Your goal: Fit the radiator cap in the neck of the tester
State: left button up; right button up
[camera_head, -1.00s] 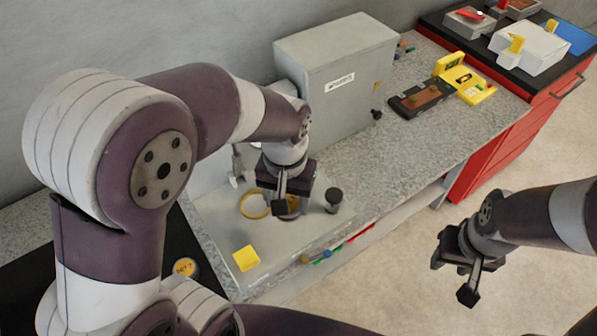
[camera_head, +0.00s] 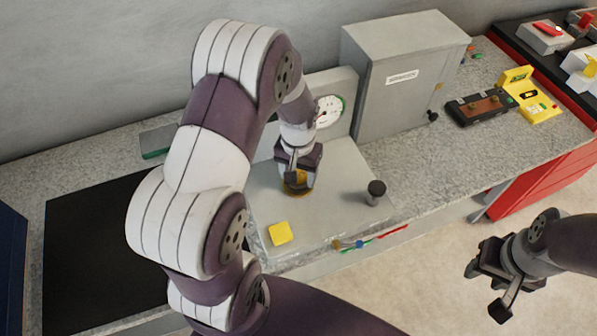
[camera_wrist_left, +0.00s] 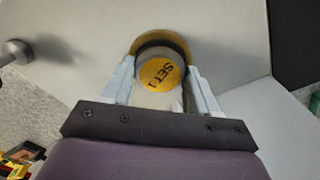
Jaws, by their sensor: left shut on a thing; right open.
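The radiator cap (camera_wrist_left: 163,73), with a yellow "SET 1" label and dark rim, is between the fingers of my left gripper (camera_wrist_left: 160,88), which is shut on it. A yellow ring (camera_wrist_left: 176,40) shows just beyond the cap in the left wrist view. In the head view my left gripper (camera_head: 297,180) points down over the grey tester (camera_head: 335,180). Yellow (camera_head: 296,191) shows under its fingers. The neck is hidden by cap and gripper; I cannot tell if the cap is seated. My right gripper (camera_head: 490,282) is open and empty over the floor.
A grey cabinet (camera_head: 400,90) stands behind on the right. A black mat (camera_head: 95,240) lies at left. A yellow meter (camera_head: 532,98) is far right.

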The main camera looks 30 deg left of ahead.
pick_arm(q)
jog(key=shift+w+f, duration=0.1)
jog(key=shift+f, duration=0.1)
jog(key=shift+f, duration=0.1)
jog(key=o, duration=1.1)
notch_tip(320, 180, up, 12)
jog(key=shift+m+t, duration=0.7)
jog(key=shift+m, duration=0.2)
jog(key=s+d, duration=0.1)
jog(key=s, duration=0.2)
jog(key=s+d+f, duration=0.1)
jog(key=s+d, duration=0.1)
jog(key=s, duration=0.1)
jog(key=s+d, duration=0.2)
jog(key=s, duration=0.1)
jog(key=shift+d+f, duration=0.2)
jog(key=shift+f, duration=0.2)
